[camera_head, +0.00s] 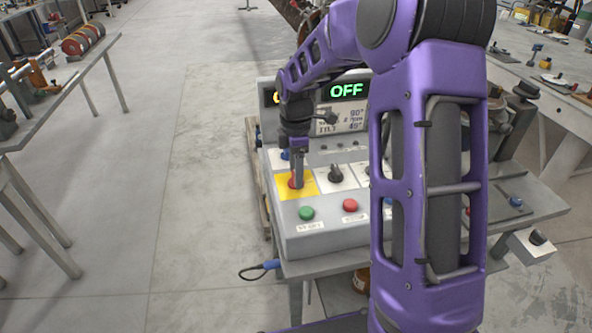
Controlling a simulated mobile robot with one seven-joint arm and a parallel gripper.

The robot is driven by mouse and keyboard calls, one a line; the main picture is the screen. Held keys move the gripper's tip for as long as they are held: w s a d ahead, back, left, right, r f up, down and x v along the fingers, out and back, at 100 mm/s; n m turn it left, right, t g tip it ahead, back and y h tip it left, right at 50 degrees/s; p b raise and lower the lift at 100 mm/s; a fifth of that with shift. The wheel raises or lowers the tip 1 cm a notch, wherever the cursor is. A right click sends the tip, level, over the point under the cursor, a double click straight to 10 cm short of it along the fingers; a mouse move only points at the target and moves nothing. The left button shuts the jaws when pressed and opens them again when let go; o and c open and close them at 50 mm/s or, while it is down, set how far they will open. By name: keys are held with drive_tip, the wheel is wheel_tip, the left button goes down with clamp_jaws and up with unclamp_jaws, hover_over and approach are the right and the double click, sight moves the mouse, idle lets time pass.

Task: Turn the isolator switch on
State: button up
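The control box (275,225) stands on a grey table and has a sloping front panel. A red knob on a yellow plate (309,188), which looks like the isolator switch, sits at the panel's left side. My gripper (297,184) points down right at this knob and covers most of it. Only a little red shows around the fingers. I cannot tell whether the fingers are closed on the knob or only around it. The display (346,91) above reads OFF in green letters.
A black knob (336,173) sits just right of the yellow plate. A green button (306,213) and a red button (350,205) are on the panel's lower front. My purple arm hides the panel's right part. Open floor lies to the left.

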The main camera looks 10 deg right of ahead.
drive_tip(key=c, duration=0.8)
drive_tip(key=shift+o, duration=0.2)
drive_tip(key=m+p, duration=0.1)
drive_tip(key=m, duration=0.3)
drive_tip(key=shift+m, duration=0.4)
drive_tip(key=m, duration=0.4)
drive_tip(key=shift+m+p, duration=0.3)
drive_tip(key=shift+p, duration=0.1)
drive_tip(key=m, duration=0.4)
drive_tip(key=shift+m+p, duration=0.35)
drive_tip(key=shift+m, duration=1.85)
